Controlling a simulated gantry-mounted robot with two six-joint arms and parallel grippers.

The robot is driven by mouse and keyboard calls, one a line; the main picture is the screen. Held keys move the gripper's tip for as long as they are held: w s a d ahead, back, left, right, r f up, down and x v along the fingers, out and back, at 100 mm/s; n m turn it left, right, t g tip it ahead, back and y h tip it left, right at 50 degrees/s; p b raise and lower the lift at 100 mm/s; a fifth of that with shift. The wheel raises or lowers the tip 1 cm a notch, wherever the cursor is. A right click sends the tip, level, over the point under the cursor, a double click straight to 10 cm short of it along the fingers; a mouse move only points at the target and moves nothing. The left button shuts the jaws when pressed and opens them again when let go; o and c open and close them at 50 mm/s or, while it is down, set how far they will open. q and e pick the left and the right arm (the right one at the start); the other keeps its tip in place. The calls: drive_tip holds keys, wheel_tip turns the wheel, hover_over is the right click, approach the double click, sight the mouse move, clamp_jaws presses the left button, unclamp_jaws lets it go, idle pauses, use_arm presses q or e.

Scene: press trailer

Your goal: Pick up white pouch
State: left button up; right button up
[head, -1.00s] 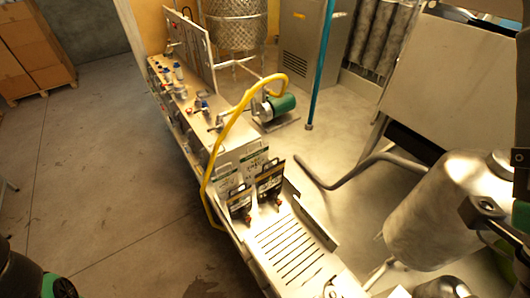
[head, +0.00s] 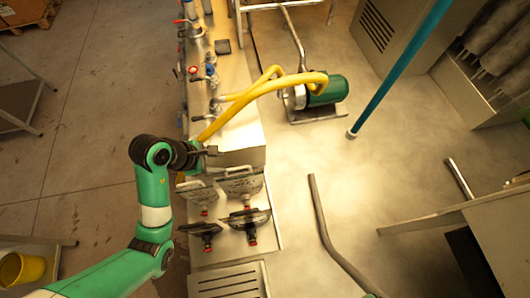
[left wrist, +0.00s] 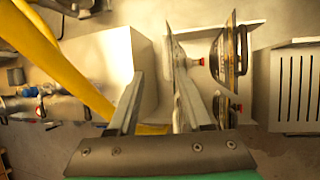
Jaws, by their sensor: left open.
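Two white pouches with red caps stand at the end of the long steel bench, one on the right (head: 240,183) and one on the left (head: 199,196). My left gripper (head: 212,152) is just behind them in the head view, open and empty. In the left wrist view its two fingers (left wrist: 159,75) are spread, with a white pouch (left wrist: 169,45) seen nearly edge-on close to the right finger. I cannot tell whether they touch. The fingers and the pouch partly hide what lies behind. My right gripper is not in view.
Two black pouches, right (head: 244,220) and left (head: 204,231), stand in front of the white ones. A yellow hose (head: 240,100) arches over the bench to a green pump (head: 325,88). A slotted tray (head: 228,284) lies in front. Open floor is to the right.

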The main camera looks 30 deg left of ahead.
use_arm(q)
drive_tip(key=f, duration=0.1)
drive_tip(key=b, duration=0.7)
hover_over(235, 169)
drive_tip(key=s+a, duration=0.1)
drive_tip(key=s, duration=0.2)
drive_tip(key=shift+g, duration=0.3)
wheel_tip(235, 169, down, 6)
drive_tip(key=shift+w+f, duration=0.1)
drive_tip(key=shift+w, duration=0.1)
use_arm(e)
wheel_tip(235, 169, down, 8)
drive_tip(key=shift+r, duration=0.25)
use_arm(q)
drive_tip(key=b+x, duration=0.5)
drive_tip(key=b, duration=0.1)
drive_tip(key=shift+w, duration=0.15)
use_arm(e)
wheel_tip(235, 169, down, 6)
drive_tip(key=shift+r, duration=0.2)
use_arm(q)
drive_tip(key=shift+c, duration=0.2)
clamp_jaws()
